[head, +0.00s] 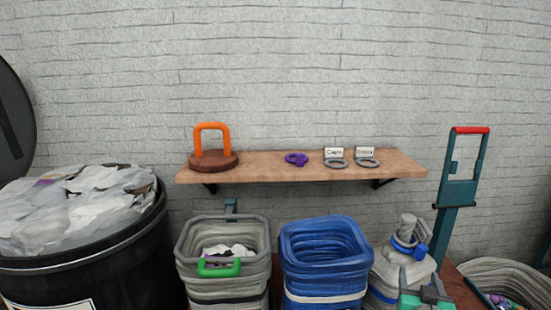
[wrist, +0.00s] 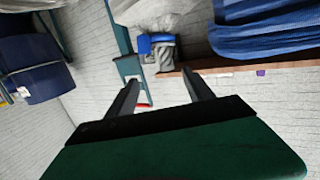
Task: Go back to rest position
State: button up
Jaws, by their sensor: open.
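My gripper (wrist: 160,80) shows in the wrist view with its two dark fingers spread well apart and nothing between them. Its green body fills the bottom of that view. In the head view my gripper (head: 430,290) shows low at the right, in front of a pale bottle-shaped container (head: 405,268) with a blue ring. It is below and to the right of the wooden shelf (head: 290,168), apart from it. The wrist view is tilted, with a hand truck (wrist: 130,68) beyond the fingers.
The shelf holds an orange handle on a round base (head: 213,155), a purple piece (head: 297,159) and two grey rings with label cards. Below stand a grey bin (head: 195,235) with a green handle and a blue bin (head: 325,228). A black barrel of bags (head: 120,240) is at left.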

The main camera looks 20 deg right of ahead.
jog(key=w+a+r+n+g+y+p, duration=0.25)
jog(key=a+y+p, duration=0.2)
jog(key=a, duration=0.65)
jog(key=w+a+r+n+g+y+p, duration=0.1)
jog(key=w+a+r+n+y+p, duration=0.25)
jog(key=a, duration=0.75)
jog(key=s+a+r+n+g+y+p, duration=0.1)
jog(key=s+a+r+g+p, duration=0.3)
jog(key=s+a+g+p, duration=0.2)
jog(key=s+a+p, duration=0.2)
jog(key=s+a, duration=0.2)
jog(key=a, duration=0.2)
jog(key=shift+s+a+y, duration=0.15)
jog(key=shift+y, duration=0.15)
